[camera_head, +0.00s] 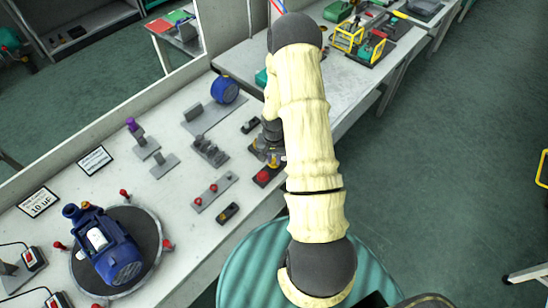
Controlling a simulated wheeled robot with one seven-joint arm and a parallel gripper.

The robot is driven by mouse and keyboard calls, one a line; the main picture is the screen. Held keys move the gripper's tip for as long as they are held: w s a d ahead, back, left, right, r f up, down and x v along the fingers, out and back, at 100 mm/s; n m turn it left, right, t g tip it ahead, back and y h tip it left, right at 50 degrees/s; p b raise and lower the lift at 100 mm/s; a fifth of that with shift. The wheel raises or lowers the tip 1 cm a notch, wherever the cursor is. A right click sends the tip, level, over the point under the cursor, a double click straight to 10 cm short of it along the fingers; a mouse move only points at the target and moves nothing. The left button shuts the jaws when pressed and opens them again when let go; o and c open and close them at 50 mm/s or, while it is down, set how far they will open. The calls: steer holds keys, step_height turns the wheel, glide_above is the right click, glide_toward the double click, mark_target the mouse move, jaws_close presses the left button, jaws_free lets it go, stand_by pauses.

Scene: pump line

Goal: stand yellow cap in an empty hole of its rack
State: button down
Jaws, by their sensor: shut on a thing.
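My gripper (266,158) is low over the bench, partly hidden behind my own cream-coloured arm. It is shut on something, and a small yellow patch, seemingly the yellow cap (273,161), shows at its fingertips. The cap's shape and tilt cannot be made out. A small grey block with several upright parts or holes (209,151) stands on the bench left of my gripper. I cannot tell whether it is the cap's rack, or which holes are empty.
A red knob on a dark base (263,176) lies just below my gripper. A grey strip with red pieces (214,192), a small dark box (228,212) and a blue round part on a grey plate (225,89) are nearby. A blue pump (106,245) sits on a round turntable at lower left.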

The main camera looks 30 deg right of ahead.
steer(key=shift+f+b, duration=0.75)
steer(key=shift+f, duration=0.2)
stand_by(1.3)
steer(key=c, duration=1.3)
jaws_free()
steer(key=shift+r, duration=0.15)
steer(key=shift+r+p, duration=2.2)
steer(key=shift+r, duration=0.7)
step_height(320, 180, up, 17)
steer(key=b, duration=0.3)
steer(key=shift+r, duration=0.2)
